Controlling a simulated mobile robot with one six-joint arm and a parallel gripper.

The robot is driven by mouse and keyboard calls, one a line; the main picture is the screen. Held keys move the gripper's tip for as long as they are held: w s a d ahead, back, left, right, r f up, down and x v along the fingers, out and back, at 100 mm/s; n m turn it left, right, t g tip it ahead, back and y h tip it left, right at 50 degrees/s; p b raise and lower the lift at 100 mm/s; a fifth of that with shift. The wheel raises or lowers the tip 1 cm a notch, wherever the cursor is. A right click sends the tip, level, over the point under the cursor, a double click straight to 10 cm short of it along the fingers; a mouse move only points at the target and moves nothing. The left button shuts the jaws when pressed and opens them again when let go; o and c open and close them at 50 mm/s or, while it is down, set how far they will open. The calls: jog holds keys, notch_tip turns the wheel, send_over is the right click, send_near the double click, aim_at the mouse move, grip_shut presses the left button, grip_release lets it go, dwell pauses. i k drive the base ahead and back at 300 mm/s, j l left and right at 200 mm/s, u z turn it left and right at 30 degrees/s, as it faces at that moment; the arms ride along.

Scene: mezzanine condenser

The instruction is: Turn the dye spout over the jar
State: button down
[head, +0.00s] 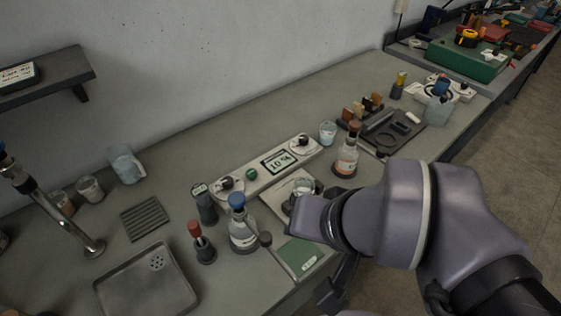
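A small clear glass vessel (303,187), possibly the jar, stands on a pale square plate in front of a long console. My arm's purple end partly covers it. I cannot make out a spout marked for dye. A bent metal pipe (62,215) stands at the left by a shallow basin. A blue-topped flask (242,228) and an amber-labelled flask (346,155) stand on either side of the plate. My gripper (336,291) shows only as dark parts below the arm at the counter's front edge; its fingers are not clear and nothing is visibly held.
The console (268,168) has a "10 %" display, a green button and black knobs. A red-topped bottle (200,243) and a dark bottle (205,203) stand left of the plate. A black tray (392,134) lies to the right. The counter's back strip is mostly clear.

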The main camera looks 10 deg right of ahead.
aim_at(380, 153)
jog(key=l, duration=0.55)
jog(key=i+l+z, duration=0.15)
jog(key=l, duration=0.35)
jog(key=i+l, duration=0.1)
jog(key=l, duration=0.45)
jog(key=z, duration=0.05)
